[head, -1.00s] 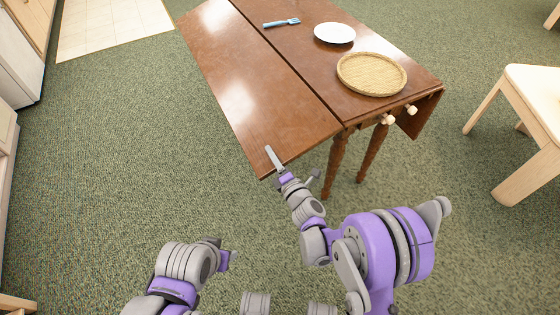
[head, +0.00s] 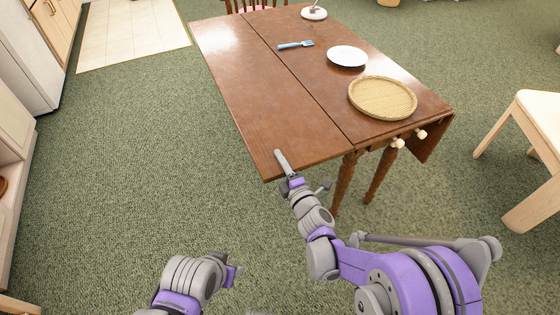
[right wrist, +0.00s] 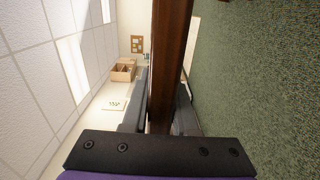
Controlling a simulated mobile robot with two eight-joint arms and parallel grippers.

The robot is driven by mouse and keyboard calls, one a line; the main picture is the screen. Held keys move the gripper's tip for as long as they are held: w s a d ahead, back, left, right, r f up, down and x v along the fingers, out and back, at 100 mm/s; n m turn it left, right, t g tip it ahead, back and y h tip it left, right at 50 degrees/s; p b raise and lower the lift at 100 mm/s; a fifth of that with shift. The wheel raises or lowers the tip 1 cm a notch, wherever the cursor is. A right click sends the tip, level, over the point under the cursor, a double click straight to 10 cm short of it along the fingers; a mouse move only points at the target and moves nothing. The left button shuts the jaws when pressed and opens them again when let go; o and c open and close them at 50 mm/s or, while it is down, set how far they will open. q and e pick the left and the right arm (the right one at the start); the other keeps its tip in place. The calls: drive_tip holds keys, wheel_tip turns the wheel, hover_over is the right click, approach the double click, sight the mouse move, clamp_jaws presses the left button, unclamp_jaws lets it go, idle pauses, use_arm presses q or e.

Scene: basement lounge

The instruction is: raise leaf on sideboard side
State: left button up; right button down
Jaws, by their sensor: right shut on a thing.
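The brown wooden drop-leaf table (head: 318,76) stands ahead in the head view. Its left leaf (head: 240,85) is up and looks about level with the middle top, with a seam between them. My right gripper (head: 282,163) is shut on this leaf's edge near its front corner. In the right wrist view the leaf (right wrist: 171,65) runs edge-on between the two fingers. The opposite leaf (head: 431,140) hangs down on the right. Two pale knobs (head: 409,138) show at the table's front end. My left gripper (head: 234,275) is low in the head view, away from the table; its jaws are unclear.
A woven tray (head: 382,97), a white plate (head: 347,56) and a blue-handled fork (head: 295,45) lie on the middle top. A pale wooden seat (head: 535,120) stands at the right. Light cabinets (head: 15,150) line the left. Green carpet left of the table is clear.

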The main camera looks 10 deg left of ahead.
drive_tip(key=shift+w+r, duration=0.1)
drive_tip(key=shift+r, duration=0.2)
drive_tip(key=c, duration=0.7)
unclamp_jaws()
drive_tip(key=shift+f, duration=0.1)
drive_tip(key=v, duration=1.1)
